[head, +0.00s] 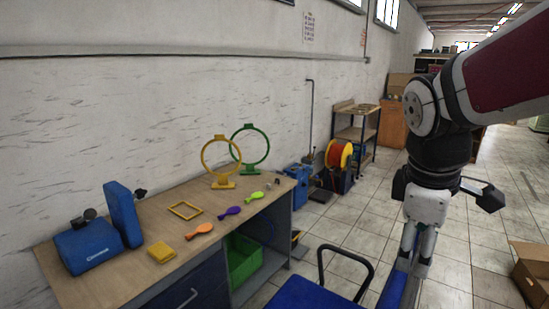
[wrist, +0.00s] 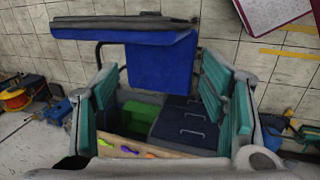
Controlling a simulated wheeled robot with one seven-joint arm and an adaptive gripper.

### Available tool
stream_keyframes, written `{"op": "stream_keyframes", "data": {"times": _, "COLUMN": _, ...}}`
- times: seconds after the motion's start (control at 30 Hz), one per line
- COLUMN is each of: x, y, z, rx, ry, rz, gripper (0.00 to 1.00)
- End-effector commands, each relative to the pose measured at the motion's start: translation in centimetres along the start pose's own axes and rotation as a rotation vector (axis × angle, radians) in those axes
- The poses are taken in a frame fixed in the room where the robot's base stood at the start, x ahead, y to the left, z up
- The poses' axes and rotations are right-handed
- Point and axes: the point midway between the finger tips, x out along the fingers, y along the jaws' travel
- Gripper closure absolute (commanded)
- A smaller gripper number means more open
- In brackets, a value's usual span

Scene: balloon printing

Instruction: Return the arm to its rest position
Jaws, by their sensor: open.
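My arm reaches in from the upper right of the head view, and my gripper (head: 415,262) hangs from it, pointing down. In the wrist view its two teal-padded fingers (wrist: 158,75) stand wide apart with nothing held between them. In the head view the gripper is right of the workbench (head: 125,268), apart from it. It appears over or in front of a blue chair (head: 308,296); the exact clearance cannot be told. The chair also shows beyond the fingers in the wrist view (wrist: 160,62).
A cardboard box (head: 532,270) sits at lower right. A wooden shelf (head: 355,132) stands behind. Tiled floor (head: 470,240) is free.

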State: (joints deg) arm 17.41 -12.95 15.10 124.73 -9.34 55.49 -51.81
Motion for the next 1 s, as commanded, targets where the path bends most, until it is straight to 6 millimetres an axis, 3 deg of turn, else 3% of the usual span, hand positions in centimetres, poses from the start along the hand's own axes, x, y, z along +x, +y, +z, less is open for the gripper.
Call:
{"op": "stream_keyframes", "data": {"times": 0.2, "x": -2.7, "y": -6.1, "z": 2.3, "rx": 0.446, "ry": 0.113, "rz": 0.031, "gripper": 0.34}}
{"op": "stream_keyframes", "data": {"times": 0.43, "x": -3.2, "y": -11.0, "z": 4.0, "rx": 0.829, "ry": 0.244, "rz": -0.028, "gripper": 0.34}}
{"op": "stream_keyframes", "data": {"times": 0.63, "x": -3.0, "y": -12.6, "z": 4.5, "rx": 0.966, "ry": 0.289, "rz": -0.07, "gripper": 0.34}}
{"op": "stream_keyframes", "data": {"times": 1.0, "x": -3.0, "y": -12.6, "z": 4.5, "rx": 0.976, "ry": 0.29, "rz": -0.073, "gripper": 0.34}}
